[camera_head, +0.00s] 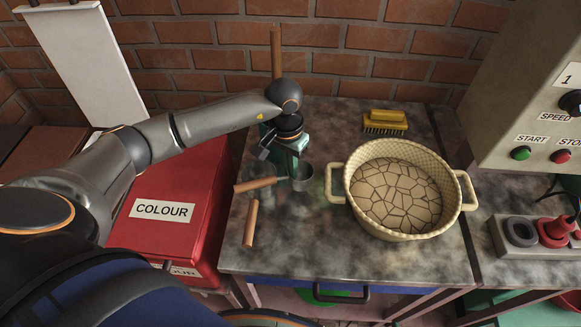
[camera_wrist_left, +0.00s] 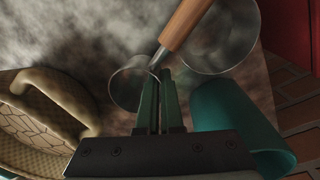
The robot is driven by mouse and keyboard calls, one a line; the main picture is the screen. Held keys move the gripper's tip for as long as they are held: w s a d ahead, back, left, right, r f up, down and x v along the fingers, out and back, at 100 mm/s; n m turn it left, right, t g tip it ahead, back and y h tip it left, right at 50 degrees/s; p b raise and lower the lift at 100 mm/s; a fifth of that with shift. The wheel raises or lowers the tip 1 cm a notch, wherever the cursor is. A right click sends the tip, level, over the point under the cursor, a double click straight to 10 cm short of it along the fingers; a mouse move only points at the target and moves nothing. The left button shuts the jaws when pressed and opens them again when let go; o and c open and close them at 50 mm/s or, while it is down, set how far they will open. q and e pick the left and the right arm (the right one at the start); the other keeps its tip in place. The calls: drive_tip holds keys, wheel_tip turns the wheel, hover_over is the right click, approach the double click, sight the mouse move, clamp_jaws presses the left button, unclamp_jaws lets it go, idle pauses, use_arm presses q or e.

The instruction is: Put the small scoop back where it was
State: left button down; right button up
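The small scoop has a small metal cup (camera_head: 303,176) and a wooden handle (camera_head: 256,184) pointing left in the head view. In the left wrist view its cup (camera_wrist_left: 128,86) lies by the fingertips and its handle (camera_wrist_left: 186,22) slants up to the right. My left gripper (camera_head: 288,172) points down at the scoop. Its green fingers (camera_wrist_left: 158,85) are almost together around the thin metal neck beside the cup. The scoop is at or just above the worktop; I cannot tell which. My right gripper is not in view.
A larger metal cup (camera_wrist_left: 228,42) lies partly under the scoop's handle. A teal cylinder (camera_wrist_left: 228,115) stands close beside the gripper. Another wooden handle (camera_head: 251,222) lies at the front left. A cream basket (camera_head: 358,205) stands right; a yellow brush (camera_head: 385,118) lies behind. The front worktop is clear.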

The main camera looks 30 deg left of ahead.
use_arm(q)
drive_tip(key=shift+f+b, duration=0.4)
drive_tip(key=c, duration=1.1)
unclamp_jaws()
drive_tip(key=shift+r, duration=0.1)
drive_tip(key=shift+r, duration=0.1)
drive_tip(key=shift+r+p, duration=0.2)
drive_tip(key=shift+p, duration=0.3)
drive_tip(key=shift+r+p, duration=0.4)
drive_tip(key=shift+p, duration=0.1)
drive_tip(key=r, duration=0.4)
drive_tip(key=r+b, duration=0.1)
drive_tip(key=r, duration=0.2)
drive_tip(key=r+b, duration=0.1)
drive_tip(key=r, duration=0.3)
drive_tip(key=shift+a+r, duration=0.3)
drive_tip(key=shift+a, duration=0.05)
drive_tip(key=shift+s, duration=0.15)
